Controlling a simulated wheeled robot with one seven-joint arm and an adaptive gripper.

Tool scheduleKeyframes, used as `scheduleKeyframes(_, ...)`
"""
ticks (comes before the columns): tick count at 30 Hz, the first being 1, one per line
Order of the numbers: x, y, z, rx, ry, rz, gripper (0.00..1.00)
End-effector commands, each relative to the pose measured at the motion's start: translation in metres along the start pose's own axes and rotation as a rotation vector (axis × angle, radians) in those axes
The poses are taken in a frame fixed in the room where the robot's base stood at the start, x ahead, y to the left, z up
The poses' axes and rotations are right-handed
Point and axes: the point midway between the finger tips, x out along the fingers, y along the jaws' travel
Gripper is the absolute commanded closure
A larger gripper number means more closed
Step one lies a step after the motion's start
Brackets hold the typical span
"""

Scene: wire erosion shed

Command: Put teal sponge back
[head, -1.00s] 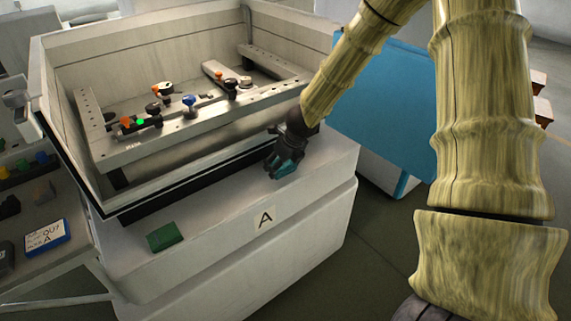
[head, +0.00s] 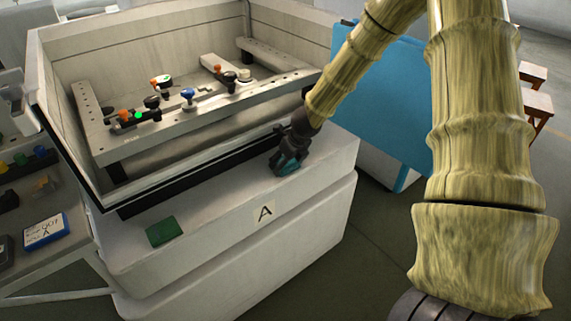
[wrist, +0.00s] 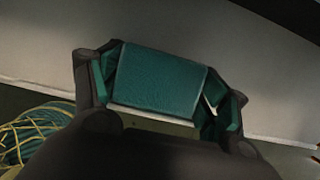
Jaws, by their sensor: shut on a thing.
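The teal sponge (wrist: 160,82) fills the space between the two fingers of my gripper (wrist: 165,95) in the wrist view. My gripper is shut on it. In the head view my gripper (head: 288,160) is at the front ledge of the white machine, near the ledge's right end, and only a little teal shows between its dark fingers. I cannot tell whether the sponge touches the ledge.
A green block (head: 165,231) lies on the ledge to the left, near a label "A" (head: 264,211). Behind is the machine tub with a metal frame (head: 215,112) bearing clamps and knobs. A blue panel (head: 385,105) stands at right. A side table (head: 60,262) holds small items.

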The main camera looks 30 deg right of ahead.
Motion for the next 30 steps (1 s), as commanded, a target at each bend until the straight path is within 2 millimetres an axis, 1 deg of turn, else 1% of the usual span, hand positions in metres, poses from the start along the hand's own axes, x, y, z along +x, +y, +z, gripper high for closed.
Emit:
scheduleKeyframes(8, 0.003, 0.000, -0.001, 0.000, 0.000, 0.000, 0.55)
scheduleKeyframes(9, 0.002, 0.000, -0.001, 0.000, 0.000, 0.000, 0.21)
scheduleKeyframes(12, 0.002, 0.000, -0.001, 0.000, 0.000, 0.000, 0.04)
scheduleKeyframes(24, 0.000, 0.000, 0.000, 0.000, 0.000, 0.000, 0.04)
scheduleKeyframes(27, -0.005, 0.000, 0.002, -0.001, -0.001, 0.000, 0.04)
scheduleKeyframes(30, -0.017, 0.001, 0.003, -0.001, -0.002, 0.000, 0.04)
